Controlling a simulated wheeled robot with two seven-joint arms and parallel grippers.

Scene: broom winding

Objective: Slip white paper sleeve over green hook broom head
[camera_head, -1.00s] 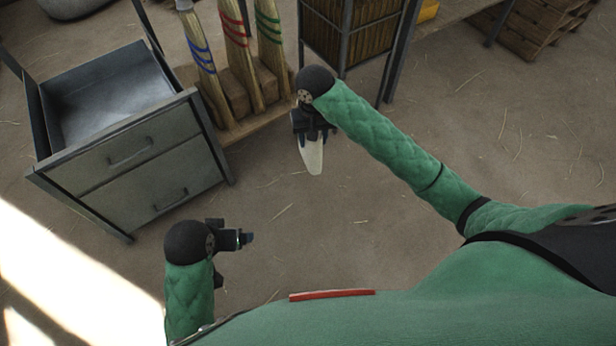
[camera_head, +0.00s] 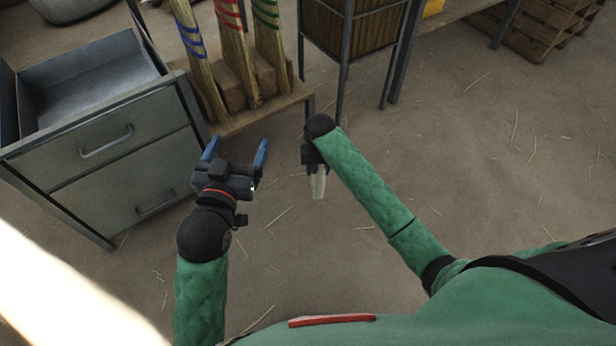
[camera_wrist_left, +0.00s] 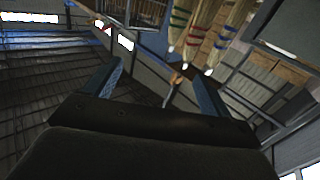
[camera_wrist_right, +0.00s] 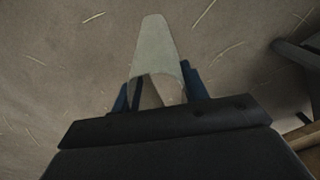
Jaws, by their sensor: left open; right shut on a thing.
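Three brooms stand in a wooden rack, banded blue (camera_head: 197,60), red (camera_head: 232,55) and green (camera_head: 270,50). The green-banded broom is the rightmost in the head view; no hook is clear on it. My left gripper (camera_head: 235,155) is open and empty, pointing toward the rack from in front of it. It also shows in the left wrist view (camera_wrist_left: 160,88), with the green-banded broom (camera_wrist_left: 181,22) beyond its fingers. My right gripper (camera_wrist_right: 157,95) is shut on a pale paper sleeve (camera_wrist_right: 155,45), which tapers away from the fingers. In the head view the sleeve (camera_head: 318,186) hangs over bare floor.
A grey drawer cabinet (camera_head: 110,150) with its top drawer open stands left of the rack. The rack's wooden base (camera_head: 260,110) projects toward me. A metal-framed wooden bin (camera_head: 345,40) stands to the right. The floor (camera_head: 480,170) at right is clear.

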